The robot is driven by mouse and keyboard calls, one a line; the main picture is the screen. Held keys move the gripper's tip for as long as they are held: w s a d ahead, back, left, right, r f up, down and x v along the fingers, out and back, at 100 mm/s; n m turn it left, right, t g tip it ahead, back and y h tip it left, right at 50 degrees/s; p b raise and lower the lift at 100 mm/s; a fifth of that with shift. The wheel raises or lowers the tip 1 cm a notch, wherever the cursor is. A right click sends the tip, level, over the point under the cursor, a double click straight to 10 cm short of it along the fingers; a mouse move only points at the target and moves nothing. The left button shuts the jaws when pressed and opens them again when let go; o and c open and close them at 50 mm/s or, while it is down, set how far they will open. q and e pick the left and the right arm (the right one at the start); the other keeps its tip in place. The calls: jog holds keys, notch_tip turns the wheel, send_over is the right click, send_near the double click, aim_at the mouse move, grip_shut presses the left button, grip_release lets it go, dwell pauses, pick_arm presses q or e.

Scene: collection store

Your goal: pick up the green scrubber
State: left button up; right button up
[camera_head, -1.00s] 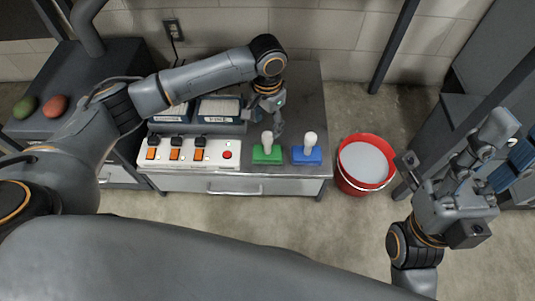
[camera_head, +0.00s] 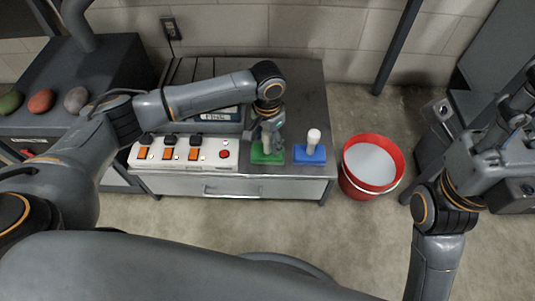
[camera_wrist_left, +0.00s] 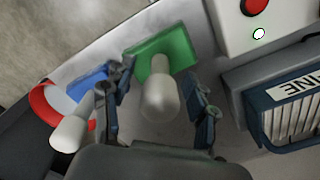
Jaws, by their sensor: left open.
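The green scrubber (camera_head: 262,158) is a green block with a pale upright knob handle, standing on the metal bench top. My left gripper (camera_head: 270,143) is over it in the head view and covers most of its handle. In the left wrist view the scrubber's green base (camera_wrist_left: 172,50) shows, and its pale handle lies between the two spread fingers of the left gripper (camera_wrist_left: 160,100). The gripper is open, with a gap at each side of the handle. My right gripper (camera_head: 515,150) is at the right edge, partly cut off, and its finger opening is unclear.
A blue scrubber (camera_head: 309,154) with a white handle stands close to the right of the green one. A white switch panel (camera_head: 205,163) with a red button is close to the left. A red bucket (camera_head: 345,178) stands on the floor right of the bench (camera_head: 290,176).

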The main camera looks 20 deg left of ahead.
pick_arm(q)
grip_shut()
dwell(0.5)
